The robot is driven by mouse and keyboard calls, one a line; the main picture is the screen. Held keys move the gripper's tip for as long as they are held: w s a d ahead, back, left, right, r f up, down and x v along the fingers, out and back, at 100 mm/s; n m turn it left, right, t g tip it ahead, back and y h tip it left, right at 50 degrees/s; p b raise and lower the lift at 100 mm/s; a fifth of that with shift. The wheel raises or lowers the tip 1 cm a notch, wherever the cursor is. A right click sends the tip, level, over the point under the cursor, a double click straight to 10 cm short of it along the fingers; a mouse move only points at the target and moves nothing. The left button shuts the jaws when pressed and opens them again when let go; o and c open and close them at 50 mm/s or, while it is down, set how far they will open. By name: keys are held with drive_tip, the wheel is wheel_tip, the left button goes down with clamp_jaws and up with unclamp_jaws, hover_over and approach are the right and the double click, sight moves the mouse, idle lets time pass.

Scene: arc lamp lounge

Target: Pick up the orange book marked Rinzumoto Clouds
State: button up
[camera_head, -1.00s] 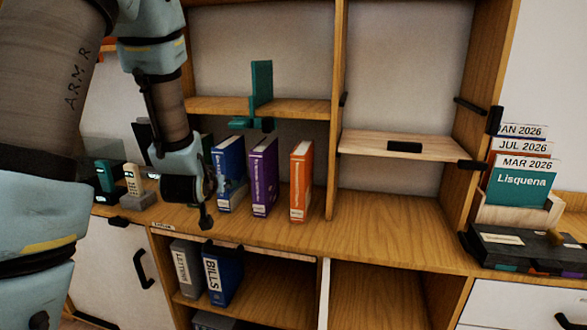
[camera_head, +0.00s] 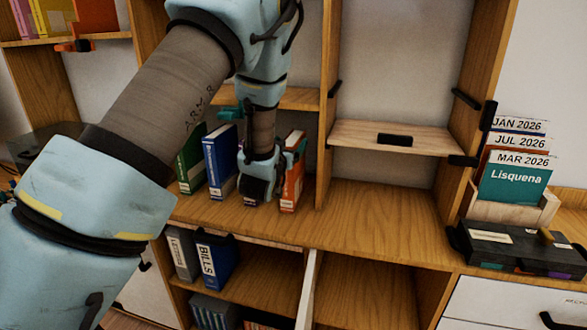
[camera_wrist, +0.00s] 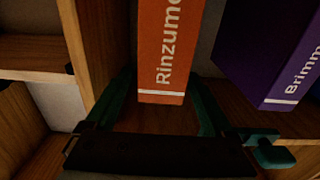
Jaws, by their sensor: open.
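The orange book (camera_head: 293,186) stands upright on the shelf, partly hidden behind my gripper in the head view. In the wrist view, the orange book (camera_wrist: 168,55) shows its spine with "Rinzumo" readable; the rest of the title is cut off. My gripper (camera_wrist: 162,103) is open, with one teal finger on each side of the spine's end. I cannot tell whether either finger touches the book. In the head view, my gripper (camera_head: 275,165) is in front of the book.
A purple book (camera_wrist: 270,50) stands beside the orange one, close to a finger. A blue book (camera_head: 220,162) and a green book (camera_head: 190,160) stand farther left. A wooden upright (camera_head: 327,130) is close on the right. The shelf beyond it (camera_head: 385,215) is clear.

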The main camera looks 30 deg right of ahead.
sight(293, 137)
drive_tip(key=p+x, duration=0.2)
drive_tip(key=x, duration=0.1)
drive_tip(key=shift+w+d, duration=0.2)
drive_tip(key=shift+w, duration=0.05)
drive_tip(key=shift+w+d+f, duration=0.2)
drive_tip(key=shift+w+d, duration=0.1)
drive_tip(key=shift+w, duration=0.05)
clamp_jaws()
idle(0.4)
drive_tip(key=shift+r, duration=0.1)
